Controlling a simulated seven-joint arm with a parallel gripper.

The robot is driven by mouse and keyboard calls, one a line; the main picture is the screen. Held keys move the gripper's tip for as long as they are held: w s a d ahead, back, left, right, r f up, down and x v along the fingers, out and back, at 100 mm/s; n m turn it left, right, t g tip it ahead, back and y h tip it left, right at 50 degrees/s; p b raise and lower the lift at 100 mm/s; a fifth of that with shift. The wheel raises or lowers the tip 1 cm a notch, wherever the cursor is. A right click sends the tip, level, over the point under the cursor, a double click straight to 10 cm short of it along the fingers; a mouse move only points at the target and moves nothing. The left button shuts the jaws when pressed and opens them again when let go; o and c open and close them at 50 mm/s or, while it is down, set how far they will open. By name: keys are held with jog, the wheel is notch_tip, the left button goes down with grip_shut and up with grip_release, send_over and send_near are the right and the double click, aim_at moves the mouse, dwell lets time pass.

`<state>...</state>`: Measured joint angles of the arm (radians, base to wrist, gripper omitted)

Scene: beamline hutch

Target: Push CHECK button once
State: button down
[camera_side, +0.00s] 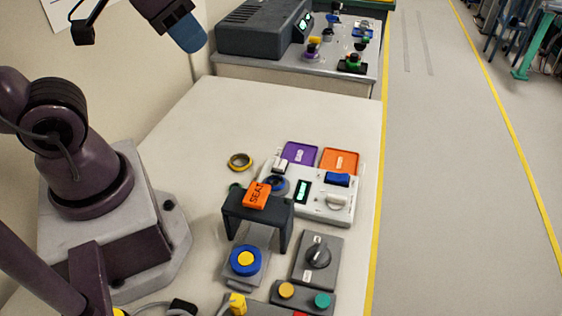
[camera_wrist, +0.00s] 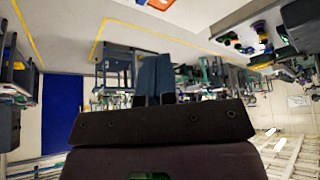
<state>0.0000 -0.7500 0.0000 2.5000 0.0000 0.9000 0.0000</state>
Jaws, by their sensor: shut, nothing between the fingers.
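No label reading CHECK is legible. A white instrument box (camera_side: 318,212) on the table has a lit green display (camera_side: 302,192), a blue button or block (camera_side: 338,180) and a pale knob (camera_side: 336,202). A grey panel at the bottom edge carries an orange button (camera_side: 286,290) and a teal button (camera_side: 322,300). A round yellow-and-blue button (camera_side: 245,260) sits on a grey base. My gripper (camera_side: 192,38) is high at the top left, far from all of these. Its blue fingers also show together in the wrist view (camera_wrist: 154,78), shut and empty.
A dark arch (camera_side: 257,216) with an orange SEAT tag (camera_side: 257,196) stands left of the white box. A grey panel with a dark rotary knob (camera_side: 318,256) is in front. Purple (camera_side: 300,153) and orange (camera_side: 340,160) trays lie behind. The table's far left is clear.

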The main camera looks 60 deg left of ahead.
dwell(0.5)
jog(key=w+a+f+n+g+y, duration=0.2)
jog(key=w+a+f+g+y, duration=0.15)
jog(key=a+f, duration=0.6)
jog(key=t+h, duration=0.6)
jog(key=h, duration=0.3)
send_over(279, 162)
notch_tip(279, 162, down, 11)
jog(key=shift+r+g, duration=0.2)
jog(key=shift+g, duration=0.05)
jog(key=shift+f, duration=0.15)
jog(key=shift+y, duration=0.25)
jog(key=shift+f, duration=4.3)
